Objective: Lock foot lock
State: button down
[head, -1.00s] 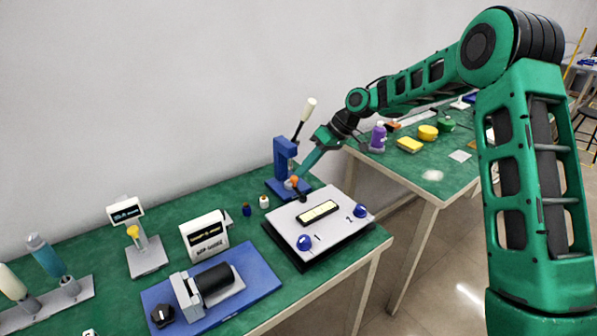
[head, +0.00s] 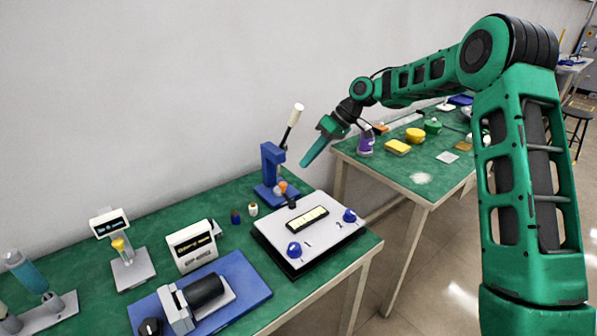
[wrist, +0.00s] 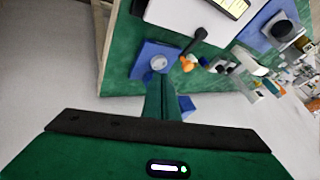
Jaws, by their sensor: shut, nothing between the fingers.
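A blue lever press (head: 270,163) with a raised white handle (head: 294,115) stands at the back of the near green table. An orange knob (head: 283,186) sits at its foot, and a black lever or knob (head: 291,202) is close by. Which of these is the foot lock I cannot tell. In the wrist view the blue base (wrist: 143,58), the orange knob (wrist: 187,64) and the black lever (wrist: 200,38) show beyond the fingers. My gripper (head: 304,163) is shut and empty, in the air to the right of the press and apart from it.
A white panel box (head: 325,238) with blue knobs stands in front of the press. Two small bottles (head: 244,213), a display box (head: 191,246) and a motor unit on a blue plate (head: 243,293) are to the left. A second table (head: 398,178) is at the right.

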jog(key=v, duration=0.6)
jog(key=shift+w+f, duration=0.1)
jog(key=shift+w, duration=0.15)
jog(key=s+d+r+m+t+h, duration=0.1)
jog(key=s+d+r+m+h, duration=0.3)
jog(key=s+d, duration=0.75)
jog(key=s+d+f+m+h, duration=0.1)
jog(key=s+d+m+h, duration=0.1)
jog(key=s+d+m, duration=0.9)
jog(key=s+d+f, duration=0.2)
jog(key=s, duration=1.1)
jog(key=s+d+f+h, duration=0.1)
jog(key=s+d+f, duration=0.1)
jog(key=s, duration=1.1)
jog(key=shift+d+m+g, duration=0.25)
jog(key=shift+m+g, duration=0.15)
jog(key=shift+f, duration=0.15)
